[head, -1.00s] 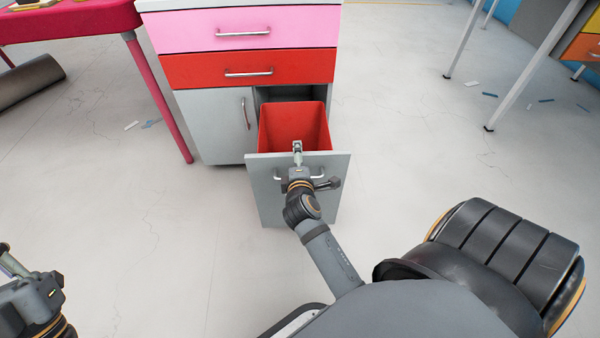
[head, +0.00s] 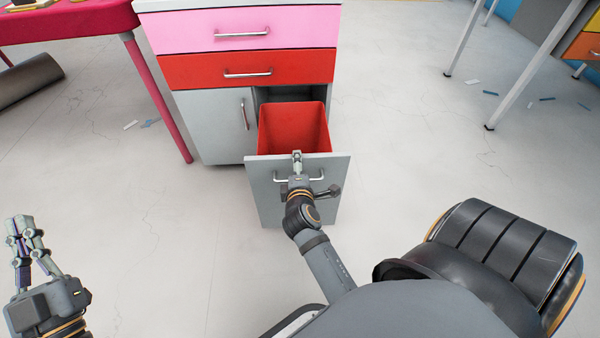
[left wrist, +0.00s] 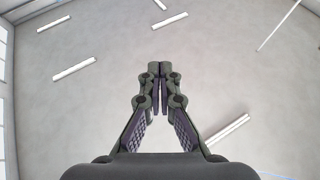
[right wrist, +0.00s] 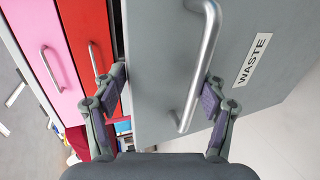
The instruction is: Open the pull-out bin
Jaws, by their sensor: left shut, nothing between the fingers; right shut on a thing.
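The pull-out bin stands drawn out from the cabinet, its red tub (head: 293,126) showing behind a grey front panel (head: 262,190). The panel has a metal handle (head: 279,178) and, in the right wrist view, a WASTE label (right wrist: 252,60). My right gripper (head: 297,156) is at the panel's top edge. In the right wrist view, one finger is behind the panel and one is in front beside the handle (right wrist: 203,65); the gripper is shut on the panel. My left gripper (head: 26,226) is shut and empty at the lower left, away from the cabinet.
The cabinet has a pink drawer (head: 190,33), a red drawer (head: 195,71) and a closed grey door (head: 208,125) left of the bin. A pink-legged table (head: 155,90) stands at the left. The floor in front of the bin is mostly clear.

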